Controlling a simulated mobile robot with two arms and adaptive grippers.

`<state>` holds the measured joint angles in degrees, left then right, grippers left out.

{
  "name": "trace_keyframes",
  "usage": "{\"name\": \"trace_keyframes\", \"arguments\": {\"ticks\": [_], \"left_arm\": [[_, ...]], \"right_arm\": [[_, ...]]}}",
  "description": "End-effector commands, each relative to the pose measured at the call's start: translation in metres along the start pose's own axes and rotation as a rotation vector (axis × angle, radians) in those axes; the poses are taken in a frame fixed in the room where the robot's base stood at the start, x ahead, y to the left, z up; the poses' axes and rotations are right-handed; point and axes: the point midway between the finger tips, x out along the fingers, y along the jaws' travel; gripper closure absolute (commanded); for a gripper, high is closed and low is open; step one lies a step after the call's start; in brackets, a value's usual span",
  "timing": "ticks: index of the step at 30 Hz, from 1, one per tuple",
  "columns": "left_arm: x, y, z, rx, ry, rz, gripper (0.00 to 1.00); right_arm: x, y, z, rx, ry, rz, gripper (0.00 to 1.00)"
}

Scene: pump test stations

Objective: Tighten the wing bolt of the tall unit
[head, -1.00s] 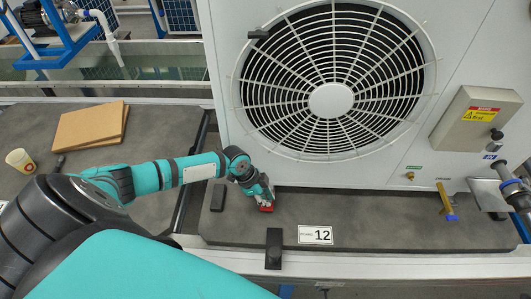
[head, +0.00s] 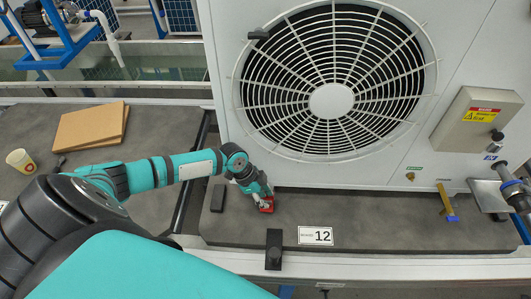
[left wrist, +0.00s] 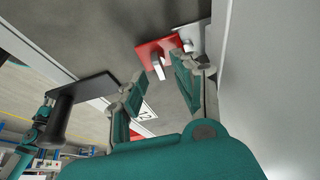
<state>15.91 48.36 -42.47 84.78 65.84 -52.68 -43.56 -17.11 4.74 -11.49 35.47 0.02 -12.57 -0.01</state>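The tall unit (head: 215,80) is a large white cabinet with a round fan grille, standing on a dark grey bench. My left gripper (head: 263,199) is low at its front left foot, beside a small red part (head: 267,207). In the left wrist view, the red part (left wrist: 148,49) is a flat plate with a pale metal piece standing up from it, just beyond the fingertips. My left gripper (left wrist: 158,80) has its two fingers apart, with nothing seen between them. I cannot make out a wing shape for certain. My right gripper is not in view.
A black clamp (head: 274,248) and a "12" sign (head: 315,236) are at the bench's front edge. A black block (head: 217,198) lies left of my gripper. A brass fitting (head: 410,176), yellow lever (head: 445,199) and grey box (head: 473,120) are to the right.

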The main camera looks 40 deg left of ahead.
Motion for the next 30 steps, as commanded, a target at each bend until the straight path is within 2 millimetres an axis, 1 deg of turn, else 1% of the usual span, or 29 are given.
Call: {"name": "trace_keyframes", "arguments": {"ticks": [3,9,12,15,20,30], "left_arm": [[-0.026,-0.001,0.001,0.003,-0.003,-0.004,0.69],[-0.068,0.000,0.001,0.003,-0.003,-0.002,0.69],[-0.085,-0.001,0.001,0.001,-0.003,-0.003,0.69],[-0.097,-0.001,0.001,0.001,-0.003,-0.002,0.69],[-0.105,0.000,0.000,0.001,-0.002,-0.001,0.69],[-0.105,0.000,0.000,0.000,-0.001,-0.001,0.69]], "right_arm": [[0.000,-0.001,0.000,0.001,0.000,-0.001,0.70],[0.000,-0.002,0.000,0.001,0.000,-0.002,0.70],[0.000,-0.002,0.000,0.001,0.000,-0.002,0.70],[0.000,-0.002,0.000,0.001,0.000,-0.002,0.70],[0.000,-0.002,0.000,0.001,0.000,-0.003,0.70],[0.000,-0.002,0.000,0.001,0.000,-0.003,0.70]]}}
